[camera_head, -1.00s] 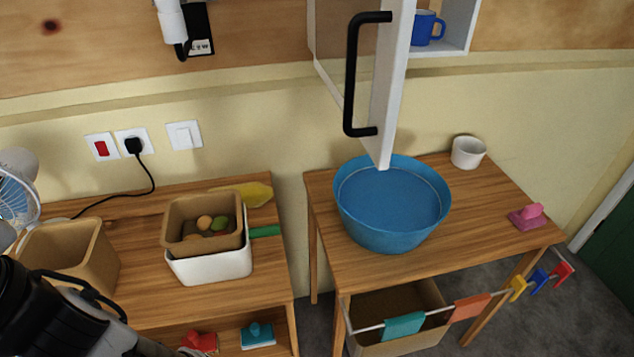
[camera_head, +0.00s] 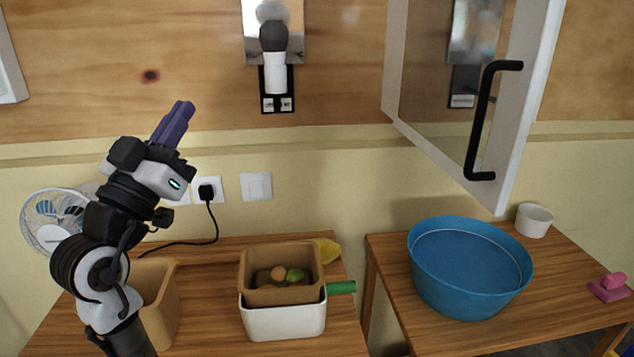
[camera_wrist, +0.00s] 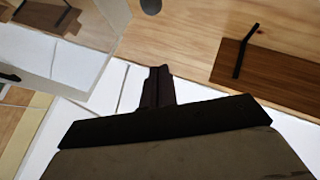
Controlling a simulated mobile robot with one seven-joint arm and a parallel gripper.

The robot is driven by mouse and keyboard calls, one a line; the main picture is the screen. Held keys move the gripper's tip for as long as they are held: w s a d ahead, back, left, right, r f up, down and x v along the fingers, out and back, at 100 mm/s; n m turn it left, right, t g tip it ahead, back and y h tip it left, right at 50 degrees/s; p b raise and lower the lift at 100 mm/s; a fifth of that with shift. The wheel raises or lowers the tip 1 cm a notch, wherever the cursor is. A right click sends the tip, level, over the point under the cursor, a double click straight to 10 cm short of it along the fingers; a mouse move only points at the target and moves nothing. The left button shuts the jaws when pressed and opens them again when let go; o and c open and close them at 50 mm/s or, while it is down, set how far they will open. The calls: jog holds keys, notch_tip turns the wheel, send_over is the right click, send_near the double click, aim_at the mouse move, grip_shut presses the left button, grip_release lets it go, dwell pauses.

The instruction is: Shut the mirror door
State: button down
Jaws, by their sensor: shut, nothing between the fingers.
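The mirror door (camera_head: 532,100) is a white-edged panel with a mirrored face (camera_head: 428,70) and a black bar handle (camera_head: 478,125). It stands open at upper right in the head view, sticking out from the wall above the blue basin. Its top is cut off by the frame. My gripper (camera_head: 182,108) is at left in the head view, fingers together and pointing up, empty. It is well to the left of the door and apart from it. In the wrist view the closed fingers (camera_wrist: 158,72) show against pale surfaces; the door cannot be surely made out there.
A blue basin (camera_head: 470,268) and white cup (camera_head: 534,220) stand on the right table. The left table holds a brown box (camera_head: 282,296) nested in a white one (camera_head: 283,322). A fan (camera_head: 48,222) is behind my arm. A lamp (camera_head: 275,70) is on the wall between gripper and door.

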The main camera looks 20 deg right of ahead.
jog(key=s+d+f+m+g+h, duration=0.2)
jog(key=d+f+m+g, duration=0.15)
jog(key=d+g, duration=0.4)
jog(key=s+d+f+m+g+h, duration=0.2)
jog(key=d+m+g, duration=0.2)
jog(key=d+g, duration=0.3)
jog(key=m+g+y, duration=0.3)
jog(key=m+g, duration=0.2)
jog(key=g, duration=0.3)
send_near(469, 186)
jog(key=p+x, duration=0.2)
jog(key=x, duration=0.1)
jog(key=p+x, duration=0.2)
jog(key=shift+s+d+r, duration=0.2)
jog(key=shift+d+r, duration=0.05)
jog(key=shift+d, duration=0.15)
jog(key=shift+s+d+f, duration=0.1)
jog(key=shift+d, duration=0.45)
jog(key=shift+d, duration=0.1)
